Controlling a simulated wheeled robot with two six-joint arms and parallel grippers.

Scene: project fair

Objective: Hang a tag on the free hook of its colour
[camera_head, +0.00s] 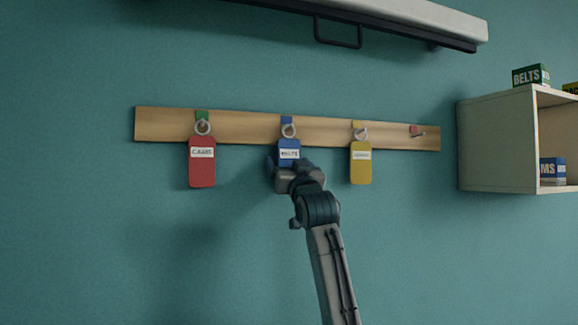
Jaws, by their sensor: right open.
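A wooden hook board (240,128) runs across the wall. A red tag (202,172) hangs by its ring from the hook with the green patch (202,116). A blue tag (289,146) hangs from the hook with the blue patch (287,120). A yellow tag (361,171) hangs from the hook with the yellow patch (358,125). The hook with the red patch (414,130) at the right end is bare. My right gripper (285,166) is open at the lower part of the blue tag and hides its bottom end. My left gripper is not in view.
A pale wall shelf (498,146) at the right holds a green BELTS box (530,75) on top and a blue box (552,171) inside. A white housing with a dark bar (338,32) is above the board. The wall below the board is clear.

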